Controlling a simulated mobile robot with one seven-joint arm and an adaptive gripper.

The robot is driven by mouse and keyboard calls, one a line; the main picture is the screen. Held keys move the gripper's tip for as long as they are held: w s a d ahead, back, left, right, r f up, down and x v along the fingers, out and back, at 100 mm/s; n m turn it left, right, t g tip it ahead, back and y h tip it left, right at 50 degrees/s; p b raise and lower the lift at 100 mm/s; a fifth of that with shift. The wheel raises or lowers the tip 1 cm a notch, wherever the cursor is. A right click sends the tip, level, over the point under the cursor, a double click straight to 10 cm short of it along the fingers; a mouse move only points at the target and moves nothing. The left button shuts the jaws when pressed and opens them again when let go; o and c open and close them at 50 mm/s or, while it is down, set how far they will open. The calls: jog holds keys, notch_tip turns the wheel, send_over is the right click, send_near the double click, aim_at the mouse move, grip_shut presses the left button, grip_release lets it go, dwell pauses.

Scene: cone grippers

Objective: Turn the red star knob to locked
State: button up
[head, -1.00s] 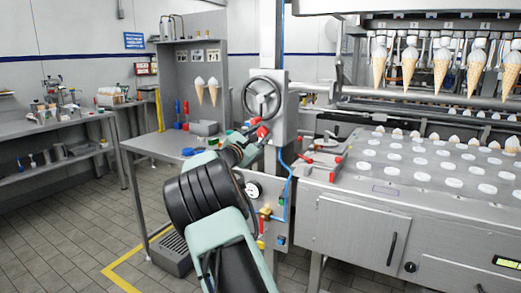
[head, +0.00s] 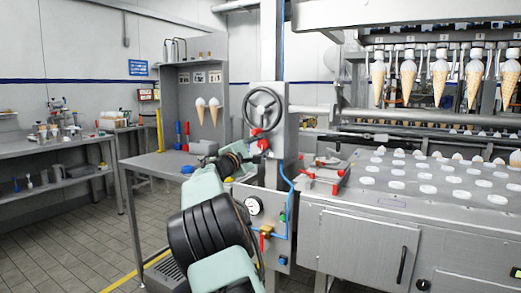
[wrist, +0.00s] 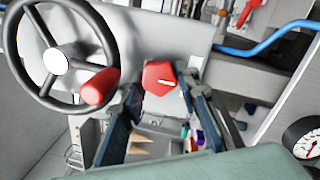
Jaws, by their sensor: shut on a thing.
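The red star knob (wrist: 158,75) sits on the grey panel between my fingertips in the wrist view, with a short pale mark on its face. My gripper (wrist: 163,88) has a dark finger on each side of it and is shut on it. In the head view the knob (head: 263,144) shows as a small red spot just below the handwheel, and my gripper (head: 257,150) reaches it from the left, partly hidden by my arm. I cannot make out any locked marking.
A handwheel (head: 264,107) with a red handle (wrist: 100,87) is close above and left of the knob. A pressure gauge (head: 253,206), blue pipe (head: 291,205) and yellow valve (head: 266,231) lie below. The cone machine (head: 440,215) stands right, a steel table (head: 160,165) left.

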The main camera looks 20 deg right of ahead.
dwell(0.3)
jog(key=o, duration=1.2)
jog(key=shift+c, duration=0.2)
jog(key=shift+a, duration=0.15)
jog(key=v, duration=1.1)
jog(key=shift+s+a, duration=0.3)
